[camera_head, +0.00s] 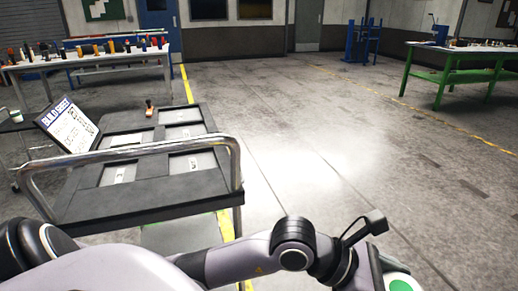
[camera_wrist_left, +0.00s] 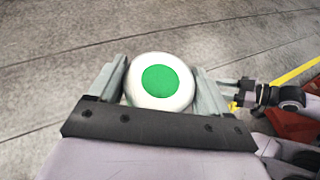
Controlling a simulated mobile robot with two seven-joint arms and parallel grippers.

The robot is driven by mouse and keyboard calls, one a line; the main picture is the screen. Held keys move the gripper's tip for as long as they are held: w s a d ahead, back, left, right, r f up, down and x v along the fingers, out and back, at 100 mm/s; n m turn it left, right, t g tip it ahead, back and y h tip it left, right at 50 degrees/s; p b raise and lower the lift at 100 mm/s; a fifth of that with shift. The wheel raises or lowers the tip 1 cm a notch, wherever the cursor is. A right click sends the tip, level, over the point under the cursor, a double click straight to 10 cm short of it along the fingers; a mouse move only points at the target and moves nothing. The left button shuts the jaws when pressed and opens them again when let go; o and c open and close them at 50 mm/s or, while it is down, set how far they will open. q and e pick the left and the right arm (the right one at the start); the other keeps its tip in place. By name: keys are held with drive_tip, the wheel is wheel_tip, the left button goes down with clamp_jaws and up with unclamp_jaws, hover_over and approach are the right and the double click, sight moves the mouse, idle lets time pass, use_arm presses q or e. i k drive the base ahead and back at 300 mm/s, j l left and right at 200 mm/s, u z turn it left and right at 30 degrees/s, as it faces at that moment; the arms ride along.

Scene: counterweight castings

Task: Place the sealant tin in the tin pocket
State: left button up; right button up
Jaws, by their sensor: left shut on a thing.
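The sealant tin, white with a green disc on its lid, is in the left wrist view (camera_wrist_left: 160,82) between the fingers of my left gripper (camera_wrist_left: 160,88), which is shut on it. The tin also shows at the bottom edge of the head view (camera_head: 399,285), partly cut off, out over the floor to the right of the cart. A dark tray (camera_head: 108,142) on the cart has several recessed pockets with small labels, too small to read, so I cannot tell which is the tin pocket. My right gripper (camera_wrist_left: 243,94) shows small in the left wrist view; its jaw state is unclear.
A cart rail (camera_head: 128,153) crosses in front of the tray. A build sheet board (camera_head: 68,126) leans at its left, and a small stamp-like object (camera_head: 149,107) stands at its back. A green-legged table (camera_head: 462,57) is far right. The middle floor is clear.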

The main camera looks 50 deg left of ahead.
sight(121, 176)
drive_tip(key=u, duration=1.1)
